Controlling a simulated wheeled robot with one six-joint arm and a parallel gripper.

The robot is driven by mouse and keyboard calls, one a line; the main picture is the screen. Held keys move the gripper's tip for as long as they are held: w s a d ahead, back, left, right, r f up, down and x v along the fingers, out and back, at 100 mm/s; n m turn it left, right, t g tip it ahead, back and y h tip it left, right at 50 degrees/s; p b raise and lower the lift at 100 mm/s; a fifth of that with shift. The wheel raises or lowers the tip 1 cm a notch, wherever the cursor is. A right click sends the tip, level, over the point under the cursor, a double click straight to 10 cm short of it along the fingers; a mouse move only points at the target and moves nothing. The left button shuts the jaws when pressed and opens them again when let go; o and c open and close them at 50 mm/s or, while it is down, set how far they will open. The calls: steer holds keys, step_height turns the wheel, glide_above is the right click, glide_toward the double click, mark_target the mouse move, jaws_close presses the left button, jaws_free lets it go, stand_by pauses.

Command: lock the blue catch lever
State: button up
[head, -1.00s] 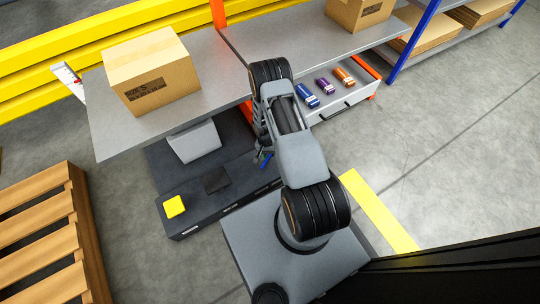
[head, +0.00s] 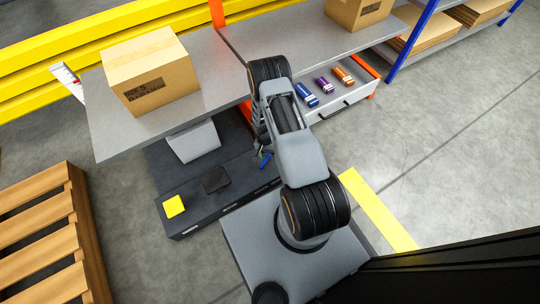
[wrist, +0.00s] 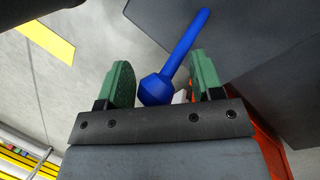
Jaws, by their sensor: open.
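My gripper (wrist: 162,80) is open, with one green-padded finger on each side of the lever's base. In the head view the lever (head: 265,160) is a small blue piece at the right part of the dark machine bed. My arm hides most of the gripper there.
The dark machine bed (head: 190,221) carries a yellow block (head: 173,206) and a black block (head: 216,180). A grey shelf (head: 112,133) with a cardboard box (head: 150,70) overhangs it. A drawer (head: 350,106) with several coloured items is at right. A pallet (head: 40,245) stands at left.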

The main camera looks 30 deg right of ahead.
steer(key=p+v, duration=0.3)
steer(key=v, duration=0.8)
steer(key=a+r+n+t+p, duration=0.2)
steer(key=r+p, duration=0.6)
steer(key=r, duration=1.2)
steer(key=a+r+n+t+p, duration=0.15)
steer(key=r+p, duration=0.65)
steer(key=r, duration=1.1)
steer(key=s+a+r+n+t+p, duration=0.1)
steer(key=s+r+p, duration=0.3)
steer(key=r, duration=0.6)
steer(key=s+a+r+n+t+p, duration=0.1)
steer(key=s+r+p, duration=0.4)
steer(key=r, duration=0.5)
steer(key=s+a+r+n+t+p, duration=0.1)
steer(key=s+a+r+n+p, duration=0.2)
steer(key=r, duration=0.8)
steer(key=s+p, duration=0.2)
steer(key=p, duration=0.1)
steer(key=shift+y, duration=0.3)
